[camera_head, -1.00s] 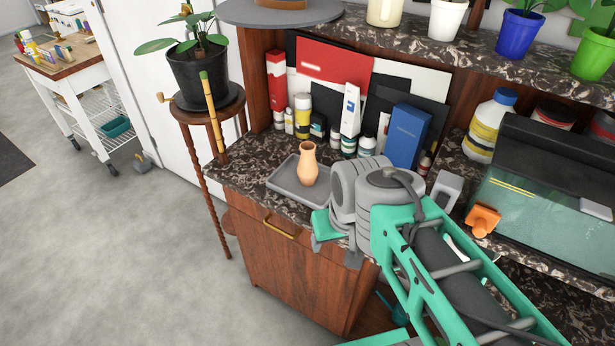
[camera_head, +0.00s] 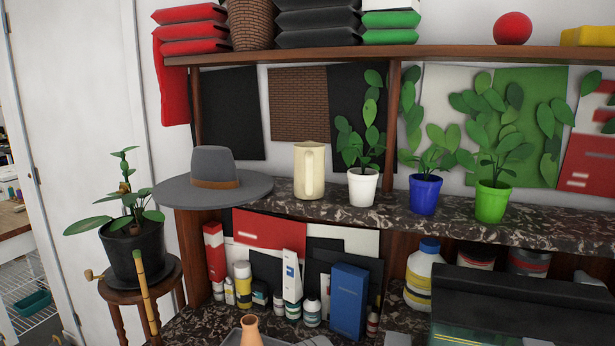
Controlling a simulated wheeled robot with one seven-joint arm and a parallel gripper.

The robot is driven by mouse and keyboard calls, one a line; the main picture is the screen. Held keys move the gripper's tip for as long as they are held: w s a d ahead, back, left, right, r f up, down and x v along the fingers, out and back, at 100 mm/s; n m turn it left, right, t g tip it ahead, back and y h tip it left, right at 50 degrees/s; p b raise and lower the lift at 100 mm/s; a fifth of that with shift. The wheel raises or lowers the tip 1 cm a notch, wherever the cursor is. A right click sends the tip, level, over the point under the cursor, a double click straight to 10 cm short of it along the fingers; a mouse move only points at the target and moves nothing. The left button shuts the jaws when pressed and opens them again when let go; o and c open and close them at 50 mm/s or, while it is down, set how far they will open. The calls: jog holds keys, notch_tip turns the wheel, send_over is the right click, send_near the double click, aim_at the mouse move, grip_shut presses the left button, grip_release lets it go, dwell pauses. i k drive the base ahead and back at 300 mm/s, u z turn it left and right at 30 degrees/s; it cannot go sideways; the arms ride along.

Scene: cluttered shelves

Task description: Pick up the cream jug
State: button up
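The cream jug (camera_head: 309,172) stands upright on the marble-topped middle shelf (camera_head: 330,214). Its handle faces me. The grey hat (camera_head: 214,178) lies to its left, its brim close to the jug. A white pot with a plant (camera_head: 362,187) stands to the jug's right with a gap between them. My gripper is out of view.
A blue pot (camera_head: 425,194) and a green pot (camera_head: 492,201) with plants stand farther right. An upper shelf (camera_head: 420,51) with folded cloths and a red ball (camera_head: 513,28) runs above the jug. Below are bottles, a blue box (camera_head: 348,300) and an orange-tan vase (camera_head: 250,332).

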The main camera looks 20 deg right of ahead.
aim_at(309, 156)
jog(key=k, duration=0.5)
jog(key=u, duration=1.45)
jog(key=i, duration=0.75)
jog(key=z, duration=1.2)
